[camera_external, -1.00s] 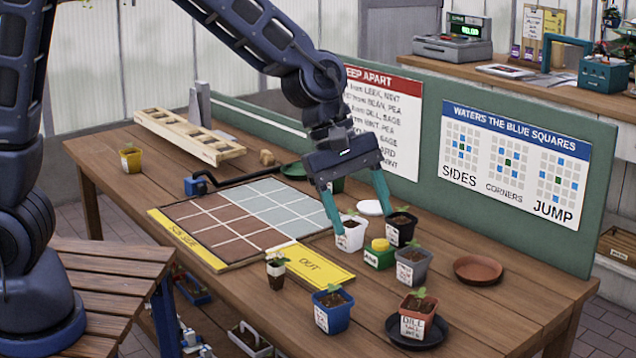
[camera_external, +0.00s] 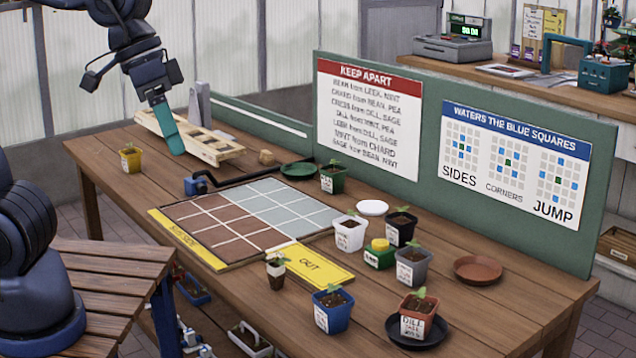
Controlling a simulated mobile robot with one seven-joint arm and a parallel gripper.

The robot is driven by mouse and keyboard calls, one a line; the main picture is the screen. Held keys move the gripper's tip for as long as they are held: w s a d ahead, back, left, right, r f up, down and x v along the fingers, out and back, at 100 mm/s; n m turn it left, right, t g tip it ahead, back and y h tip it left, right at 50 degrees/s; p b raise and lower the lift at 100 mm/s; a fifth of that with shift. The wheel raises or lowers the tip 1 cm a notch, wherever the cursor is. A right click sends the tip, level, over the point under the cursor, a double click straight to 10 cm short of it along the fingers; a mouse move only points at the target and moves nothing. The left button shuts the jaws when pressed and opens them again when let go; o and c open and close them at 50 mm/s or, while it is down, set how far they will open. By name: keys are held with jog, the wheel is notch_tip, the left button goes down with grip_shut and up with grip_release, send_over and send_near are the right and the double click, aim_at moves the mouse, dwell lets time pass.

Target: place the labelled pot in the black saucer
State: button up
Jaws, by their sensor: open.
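A terracotta-coloured pot (camera_external: 409,326) with a white label, its top word reading DILL, and a small seedling stands upright in the black saucer (camera_external: 437,332) at the front right of the table. The pot covers most of the saucer's left and middle. My gripper (camera_external: 177,150) is far to the left, above the wooden rack at the back left. It is seen edge-on, with one teal finger showing and the other hidden. It is open, and no object shows in it.
Other labelled pots are white (camera_external: 349,235), black (camera_external: 400,231), grey (camera_external: 410,267), blue (camera_external: 332,312) and green (camera_external: 333,182). An empty terracotta saucer (camera_external: 477,269) lies at right. A gridded board (camera_external: 215,225) covers the middle; a green sign board (camera_external: 430,195) stands along the back.

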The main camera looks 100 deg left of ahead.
jog(key=s+m+y, duration=0.1)
jog(key=s+m, duration=0.4)
jog(key=s, duration=0.3)
